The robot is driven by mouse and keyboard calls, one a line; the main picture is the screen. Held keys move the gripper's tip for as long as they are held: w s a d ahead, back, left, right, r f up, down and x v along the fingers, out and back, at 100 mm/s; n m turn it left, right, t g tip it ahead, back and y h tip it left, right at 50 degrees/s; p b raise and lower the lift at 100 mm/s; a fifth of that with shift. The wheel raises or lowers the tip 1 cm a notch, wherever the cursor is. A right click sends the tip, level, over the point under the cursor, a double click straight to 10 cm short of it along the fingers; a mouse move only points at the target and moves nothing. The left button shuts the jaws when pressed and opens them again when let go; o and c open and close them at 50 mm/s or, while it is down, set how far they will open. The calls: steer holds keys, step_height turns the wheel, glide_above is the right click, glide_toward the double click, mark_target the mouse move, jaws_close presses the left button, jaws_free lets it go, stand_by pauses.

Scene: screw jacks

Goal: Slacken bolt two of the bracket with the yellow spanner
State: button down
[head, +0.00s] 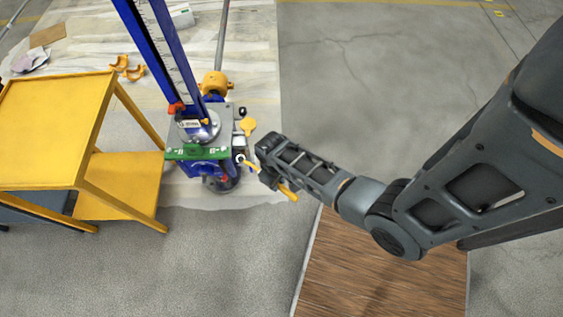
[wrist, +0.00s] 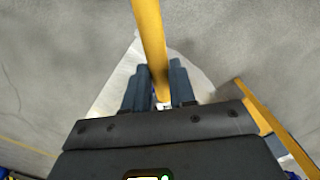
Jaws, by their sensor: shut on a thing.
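The yellow spanner (head: 288,192) is held in my gripper (head: 264,173), which is shut on it. Its handle sticks out below right of the fingers, and its other end points up left to the jack. In the wrist view the spanner (wrist: 149,40) runs between the two dark fingers (wrist: 158,92). A pale ring-like end (head: 240,158) shows beside the right end of the green bracket (head: 185,153). I cannot tell whether it sits around a bolt or only beside it. The bracket has white marks, too small to read; bolt two cannot be made out.
The blue screw jack column (head: 155,45) rises above the bracket from a grey plate. A yellow knob (head: 248,127) stands close above the spanner. A yellow trolley (head: 55,100) is at the left. A wooden board (head: 375,270) lies at lower right. The grey floor at upper right is clear.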

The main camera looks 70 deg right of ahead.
mark_target(254, 167)
steer(key=w+d+f+b, duration=0.1)
steer(key=w+b, duration=0.1)
steer(key=w, duration=0.1)
steer(key=w+d+b, duration=0.1)
steer(key=w+b, duration=0.2)
steer(key=w+d+f+b, duration=0.1)
steer(key=w+b, duration=0.1)
steer(key=w, duration=0.1)
steer(key=shift+w+d+f, duration=0.1)
steer(key=shift+d+f, duration=0.2)
steer(key=shift+d, duration=0.05)
steer(key=shift+w+a+r+m+p, duration=0.1)
steer(key=shift+w+a+m, duration=0.35)
steer(key=shift+a+m, duration=0.3)
steer(key=shift+w+a+r+m+p, duration=0.15)
steer(key=shift+w+a+m, duration=0.35)
steer(key=shift+a, duration=0.3)
steer(key=shift+w+a+r+m+p, duration=0.1)
steer(key=shift+w+a+m, duration=0.35)
steer(key=shift+a+m, duration=0.3)
steer(key=shift+a, duration=0.1)
steer(key=shift+f+b, duration=0.55)
steer(key=shift+f, duration=0.4)
steer(key=shift+s, duration=0.1)
steer(key=shift+s+d+r+n+p, duration=0.1)
steer(key=shift+s+d+n+p, duration=0.35)
steer(key=shift+d+n, duration=0.25)
steer(key=shift+r, duration=0.1)
